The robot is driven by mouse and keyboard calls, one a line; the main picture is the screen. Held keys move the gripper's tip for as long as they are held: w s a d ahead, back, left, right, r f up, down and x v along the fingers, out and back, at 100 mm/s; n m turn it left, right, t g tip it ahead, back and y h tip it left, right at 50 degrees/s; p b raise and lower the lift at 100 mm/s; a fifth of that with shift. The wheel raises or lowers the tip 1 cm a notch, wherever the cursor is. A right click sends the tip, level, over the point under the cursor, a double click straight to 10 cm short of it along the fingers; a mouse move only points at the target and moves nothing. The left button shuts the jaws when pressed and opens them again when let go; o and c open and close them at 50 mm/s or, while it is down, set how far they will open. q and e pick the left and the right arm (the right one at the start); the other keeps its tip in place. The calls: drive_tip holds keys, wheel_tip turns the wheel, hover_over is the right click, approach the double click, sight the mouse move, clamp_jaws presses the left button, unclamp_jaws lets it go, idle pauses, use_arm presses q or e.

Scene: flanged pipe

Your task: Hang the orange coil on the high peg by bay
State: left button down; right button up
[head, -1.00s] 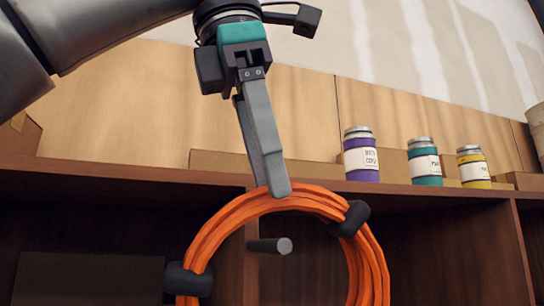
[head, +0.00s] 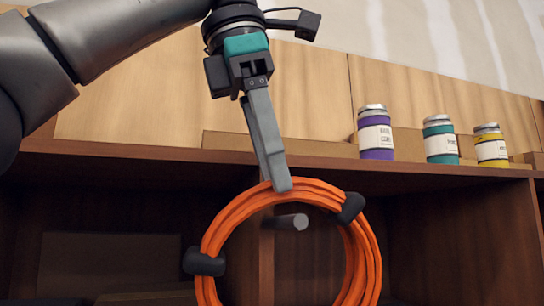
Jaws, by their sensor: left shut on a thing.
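The orange coil (head: 236,210) hangs upright from my left gripper (head: 281,186), which is shut on its top strands. Two black ties wrap the coil, one at its left and one at its upper right; its bottom is cut off by the frame. The grey peg (head: 292,222) sticks out from the front edge of the shelf divider. In the picture the peg's end shows inside the coil's ring, just below the top strands. I cannot tell whether the coil is around the peg or still in front of it. My right gripper is not in view.
The wooden shelf board (head: 330,163) runs across above the peg. On it stand a purple can (head: 375,133), a teal can (head: 440,140) and a yellow can (head: 491,146). Open bays lie either side of the vertical divider (head: 266,262).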

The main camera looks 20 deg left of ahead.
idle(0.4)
use_arm(q)
drive_tip(key=shift+c, duration=1.1)
unclamp_jaws()
